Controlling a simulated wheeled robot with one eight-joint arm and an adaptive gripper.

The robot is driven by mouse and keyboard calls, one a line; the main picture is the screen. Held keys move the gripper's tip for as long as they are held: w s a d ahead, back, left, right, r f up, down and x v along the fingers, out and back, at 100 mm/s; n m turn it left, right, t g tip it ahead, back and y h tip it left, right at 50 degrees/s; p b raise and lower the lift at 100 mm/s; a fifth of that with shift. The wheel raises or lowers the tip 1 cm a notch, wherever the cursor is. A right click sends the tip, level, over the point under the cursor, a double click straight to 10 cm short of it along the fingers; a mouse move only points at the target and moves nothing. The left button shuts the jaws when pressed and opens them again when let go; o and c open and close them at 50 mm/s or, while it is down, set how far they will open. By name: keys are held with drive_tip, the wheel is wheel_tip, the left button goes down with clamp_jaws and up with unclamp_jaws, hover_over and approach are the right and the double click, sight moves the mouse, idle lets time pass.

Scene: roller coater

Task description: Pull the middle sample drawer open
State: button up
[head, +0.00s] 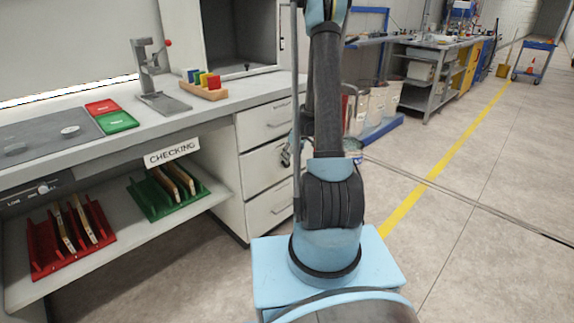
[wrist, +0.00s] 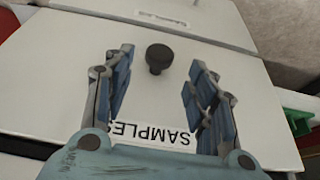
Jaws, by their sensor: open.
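The middle drawer (head: 262,165) is the central white front of the drawer unit under the bench, and it looks closed. My arm hides its right part. In the wrist view a white drawer front (wrist: 60,95) fills most of the picture, with a dark round knob (wrist: 159,58) and a SAMPLES label (wrist: 174,137) turned upside down. My gripper (wrist: 160,72) is open, its two blue fingers on either side of the knob, with visible gaps. In the head view my gripper (head: 287,153) is mostly hidden behind my arm, near the middle drawer.
An upper drawer (head: 262,122) and a lower drawer (head: 266,207) flank the middle one. A green rack (head: 150,198) and a red rack (head: 42,250) stand on the shelf to the left. Open floor (head: 460,240) lies to the right, with a yellow line.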

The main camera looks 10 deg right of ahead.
drive_tip(key=shift+x, duration=2.85)
drive_tip(key=c, duration=1.2)
drive_tip(key=shift+a, duration=0.2)
clamp_jaws()
drive_tip(key=shift+d, duration=0.1)
